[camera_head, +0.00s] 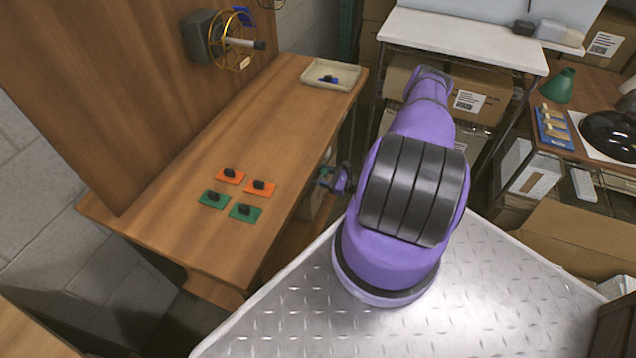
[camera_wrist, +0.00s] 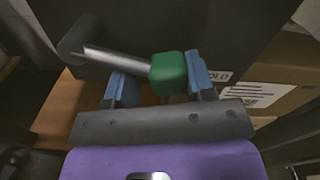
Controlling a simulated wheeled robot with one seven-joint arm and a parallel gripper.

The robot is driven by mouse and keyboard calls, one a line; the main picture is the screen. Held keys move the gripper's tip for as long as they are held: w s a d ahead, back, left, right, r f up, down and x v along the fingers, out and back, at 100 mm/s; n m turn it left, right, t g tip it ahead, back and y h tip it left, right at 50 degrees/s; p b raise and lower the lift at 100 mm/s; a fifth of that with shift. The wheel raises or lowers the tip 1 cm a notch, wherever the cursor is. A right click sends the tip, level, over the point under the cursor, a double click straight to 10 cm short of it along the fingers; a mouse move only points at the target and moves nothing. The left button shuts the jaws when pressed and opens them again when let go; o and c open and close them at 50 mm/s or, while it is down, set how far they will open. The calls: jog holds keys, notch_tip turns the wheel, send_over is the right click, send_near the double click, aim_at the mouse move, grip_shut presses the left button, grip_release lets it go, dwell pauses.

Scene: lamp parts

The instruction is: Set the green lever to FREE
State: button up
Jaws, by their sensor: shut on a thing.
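The green lever (camera_wrist: 168,73) has a green block grip on the end of a metal rod, which runs left to a round dark hub (camera_wrist: 80,42) on a dark panel. My gripper (camera_wrist: 160,82) has its blue fingers on either side of the grip end, with the right finger against the green block. A white label (camera_wrist: 218,76) right of the grip reads "OLD", its left part hidden by the finger. No FREE marking shows. In the head view my gripper (camera_head: 328,178) is beside the bench's right edge; the lever cannot be made out there.
The wooden bench (camera_head: 190,160) carries orange plates (camera_head: 261,188) and green plates (camera_head: 246,213) with black knobs, and a tray (camera_head: 331,74) with a blue item. A yellow wheel (camera_head: 233,48) is mounted on the upright board. Cardboard boxes (camera_head: 468,95) stand behind my arm.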

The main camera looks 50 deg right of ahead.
jog(key=r+n, duration=0.2)
jog(key=shift+w+d+n, duration=0.2)
jog(key=shift+d+n, duration=0.05)
jog(key=shift+n, duration=0.15)
jog(key=shift+r+n, duration=0.35)
jog(key=shift+n, duration=0.25)
jog(key=shift+a, duration=0.1)
jog(key=o, duration=1.3)
jog(key=shift+s, duration=0.1)
jog(key=shift+c, duration=0.2)
jog(key=shift+s+d, duration=0.25)
jog(key=shift+s, duration=0.2)
jog(key=v, duration=0.9)
jog(key=shift+s, duration=0.4)
